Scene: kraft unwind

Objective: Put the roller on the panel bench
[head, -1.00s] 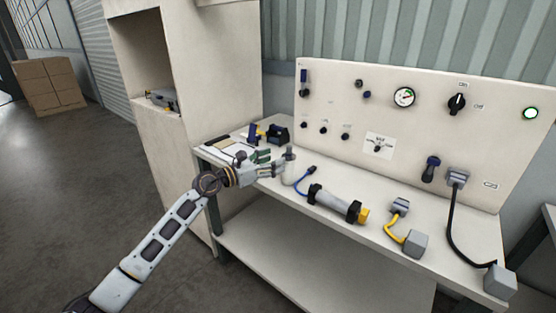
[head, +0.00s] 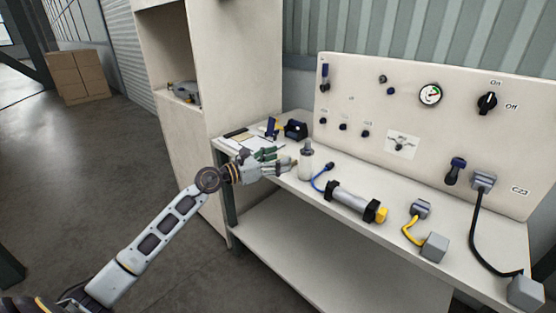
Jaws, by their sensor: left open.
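A grey cylinder with black end collars and a yellow tip, which looks like the roller (head: 352,202), lies on its side on the panel bench (head: 391,206). My left gripper (head: 288,165) is open over the left part of the bench top, to the left of the roller and apart from it. No object shows between its fingers. Its fingertips are close beside a pale bottle (head: 306,166) with a grey top; I cannot tell whether they touch. My right gripper is not in view.
A blue-ended cable (head: 319,180) lies left of the roller, and a yellow-cabled connector (head: 410,231) with a grey box (head: 434,247) lies right of it. A control panel (head: 360,100) stands behind. A tall cabinet (head: 240,70) is at the left.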

